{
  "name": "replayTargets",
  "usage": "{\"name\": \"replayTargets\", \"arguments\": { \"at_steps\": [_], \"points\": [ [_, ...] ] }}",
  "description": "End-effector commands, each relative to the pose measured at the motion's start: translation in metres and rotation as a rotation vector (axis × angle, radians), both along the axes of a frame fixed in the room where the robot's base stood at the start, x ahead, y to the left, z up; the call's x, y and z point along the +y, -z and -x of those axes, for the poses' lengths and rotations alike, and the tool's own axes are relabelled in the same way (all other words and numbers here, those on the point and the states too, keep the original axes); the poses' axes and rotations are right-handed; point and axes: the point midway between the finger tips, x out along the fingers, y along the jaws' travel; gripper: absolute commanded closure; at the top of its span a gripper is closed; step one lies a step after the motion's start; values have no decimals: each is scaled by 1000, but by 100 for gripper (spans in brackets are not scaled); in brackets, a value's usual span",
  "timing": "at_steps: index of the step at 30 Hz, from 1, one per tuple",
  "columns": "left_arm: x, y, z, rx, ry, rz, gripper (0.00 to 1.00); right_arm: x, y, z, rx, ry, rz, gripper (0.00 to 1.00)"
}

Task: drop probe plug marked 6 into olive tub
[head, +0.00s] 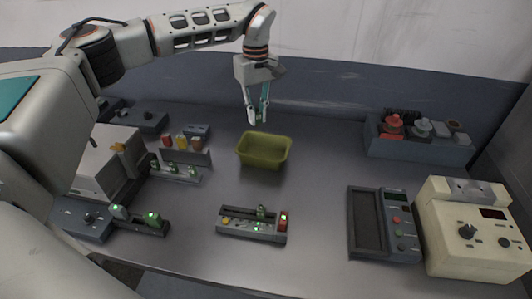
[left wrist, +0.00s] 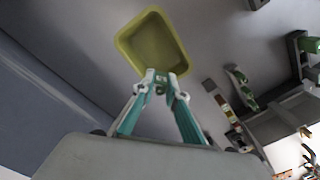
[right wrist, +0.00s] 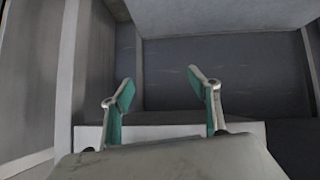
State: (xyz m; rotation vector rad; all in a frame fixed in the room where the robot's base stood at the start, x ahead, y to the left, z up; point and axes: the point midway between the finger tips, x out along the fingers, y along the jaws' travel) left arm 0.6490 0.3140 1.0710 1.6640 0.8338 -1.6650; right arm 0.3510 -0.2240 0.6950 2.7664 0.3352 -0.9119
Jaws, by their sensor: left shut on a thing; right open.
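The olive tub (head: 243,155) stands empty on the grey bench, in the middle of the head view. It also shows in the left wrist view (left wrist: 124,45), just beyond my fingertips. My left gripper (head: 258,117) is above the bench, behind and above the tub in the head view. In the left wrist view my left gripper (left wrist: 162,80) is shut on a small pale and green plug (left wrist: 161,78); its mark is too small to read. My right gripper (right wrist: 164,92) is open and empty, seen only in the right wrist view.
A rack with green-lit plugs (head: 240,234) stands front centre, with another (head: 150,226) at left. Behind are small coloured pieces (head: 182,142). A grey meter (head: 400,232) and cream box (head: 470,251) stand at right. A blue-grey box (head: 420,149) holds red and grey pieces. Bench right of the tub is clear.

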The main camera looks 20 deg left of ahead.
Motion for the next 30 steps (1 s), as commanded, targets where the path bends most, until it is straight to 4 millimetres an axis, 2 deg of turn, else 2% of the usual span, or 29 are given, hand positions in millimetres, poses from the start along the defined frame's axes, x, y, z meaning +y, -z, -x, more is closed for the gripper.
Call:
{"name": "replayTargets", "arguments": {
  "at_steps": [6, 10, 22, 23, 24, 25, 30],
  "points": [
    [0, 25, 0, 1, 1, -1, 100, 4, 1, 2, 4, -3, -4, 39],
    [0, 34, 0, 0, 1, 0, 100, 4, 1, 2, 4, -3, -4, 39],
    [0, 39, 0, -1, 1, 0, 100, -1, 0, 0, -1, -8, 5, 39],
    [0, 39, 0, -1, 1, 0, 82, -2, 0, 0, -2, -8, 6, 39],
    [0, 39, 0, -1, 1, 0, 71, -3, 0, -1, -2, -8, 8, 39],
    [0, 39, 0, -1, 1, 0, 67, -3, 0, -1, -3, -7, 8, 39],
    [0, 39, 0, -1, 1, 0, 67, -3, -1, -1, -4, -6, 9, 39]
  ]
}}
